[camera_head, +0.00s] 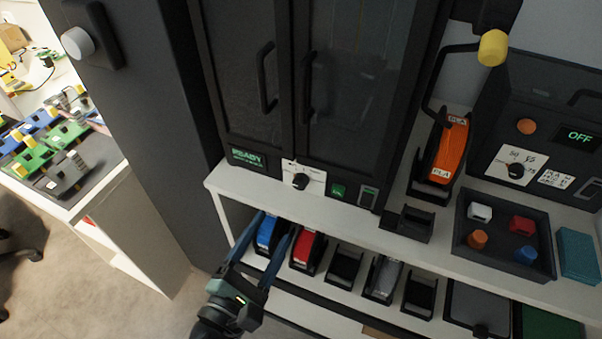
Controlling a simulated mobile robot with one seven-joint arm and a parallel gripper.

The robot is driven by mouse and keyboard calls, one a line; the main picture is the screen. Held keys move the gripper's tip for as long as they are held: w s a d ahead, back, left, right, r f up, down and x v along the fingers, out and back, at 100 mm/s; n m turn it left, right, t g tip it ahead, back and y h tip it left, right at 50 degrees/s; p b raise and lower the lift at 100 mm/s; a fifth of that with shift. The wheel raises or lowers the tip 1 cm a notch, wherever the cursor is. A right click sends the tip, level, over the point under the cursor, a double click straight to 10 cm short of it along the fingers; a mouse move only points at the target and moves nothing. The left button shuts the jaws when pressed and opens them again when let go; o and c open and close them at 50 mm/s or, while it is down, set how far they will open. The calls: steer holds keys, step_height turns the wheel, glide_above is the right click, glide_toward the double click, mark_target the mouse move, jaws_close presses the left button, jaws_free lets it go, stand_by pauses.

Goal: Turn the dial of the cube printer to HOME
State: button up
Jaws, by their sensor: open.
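The cube printer (366,90) is the tall dark cabinet with two glass doors, standing on the white bench. Its black dial (300,181) sits on a white label plate below the doors. The dial's markings are too small to read. A display reading READY (248,157) is to its left. My gripper (275,222) is open, its two blue-grey fingers pointing up, below and left of the dial in the picture and apart from it. A blue spool holder shows between the fingers; I cannot tell whether they touch it.
A lower shelf holds blue (267,234) and red (308,250) holders and several dark ones. An orange spool (451,150) stands right of the printer. Farther right are a box with an OFF display (579,136) and a tray (461,228) of small coloured parts.

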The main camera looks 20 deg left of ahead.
mark_target(298, 186)
steer(key=w, duration=0.7)
steer(key=w+p, duration=0.1)
steer(key=w, duration=0.3)
steer(key=shift+w+d, duration=0.2)
steer(key=shift+d, duration=0.05)
steer(key=shift+c, duration=0.2)
jaws_close()
